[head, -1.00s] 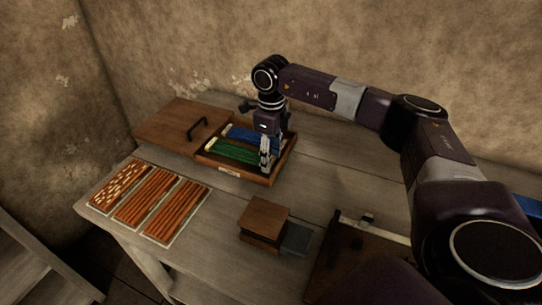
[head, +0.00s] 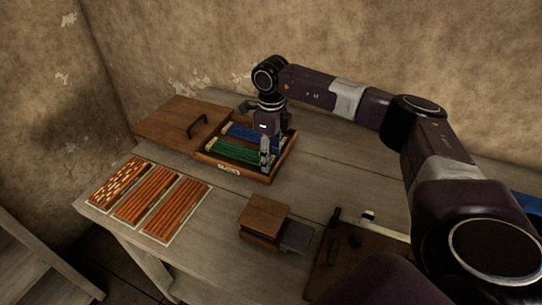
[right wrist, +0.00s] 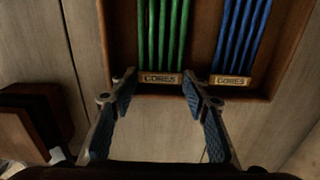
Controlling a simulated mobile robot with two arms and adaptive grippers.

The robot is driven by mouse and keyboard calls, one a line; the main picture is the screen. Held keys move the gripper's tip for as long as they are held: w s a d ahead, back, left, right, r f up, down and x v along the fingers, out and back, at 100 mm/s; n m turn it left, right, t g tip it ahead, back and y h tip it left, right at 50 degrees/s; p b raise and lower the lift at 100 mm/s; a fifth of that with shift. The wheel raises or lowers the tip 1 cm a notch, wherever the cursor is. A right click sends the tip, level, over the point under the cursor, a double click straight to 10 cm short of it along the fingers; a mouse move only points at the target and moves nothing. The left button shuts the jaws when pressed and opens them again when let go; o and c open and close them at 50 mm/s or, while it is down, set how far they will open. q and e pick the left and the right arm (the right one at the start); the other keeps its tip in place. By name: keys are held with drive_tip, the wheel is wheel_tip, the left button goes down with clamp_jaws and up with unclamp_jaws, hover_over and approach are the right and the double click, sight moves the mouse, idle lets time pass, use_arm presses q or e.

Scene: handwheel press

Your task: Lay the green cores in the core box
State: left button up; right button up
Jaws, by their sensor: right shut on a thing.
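The open wooden core box (head: 207,153) stands at the back of the bench. A bundle of green cores (head: 233,151) lies in its near part and a bundle of blue cores (head: 243,132) lies behind it. My right gripper (head: 267,160) is at the right end of the green bundle. In the right wrist view its fingertips (right wrist: 160,86) are on either side of the green bundle's end piece (right wrist: 160,78), marked "CORES", and shut on it. The green cores (right wrist: 162,30) run away side by side next to the blue cores (right wrist: 241,30). My left gripper is not in view.
A wooden lid or board with a dark handle (head: 197,126) lies left of the box. Trays of orange-brown sticks (head: 148,198) lie at the front left. A small wooden block (head: 264,213) with a grey plate (head: 296,236) stands nearer. Bare bench shows right of the box.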

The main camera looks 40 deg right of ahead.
drive_tip(key=o, duration=1.4)
drive_tip(key=shift+c, duration=0.2)
drive_tip(key=shift+o, duration=0.3)
drive_tip(key=o, duration=0.4)
drive_tip(key=shift+c, duration=0.2)
drive_tip(key=shift+r, duration=0.1)
drive_tip(key=shift+r+p, duration=2.55)
drive_tip(key=shift+r, duration=0.95)
drive_tip(key=shift+f, duration=0.1)
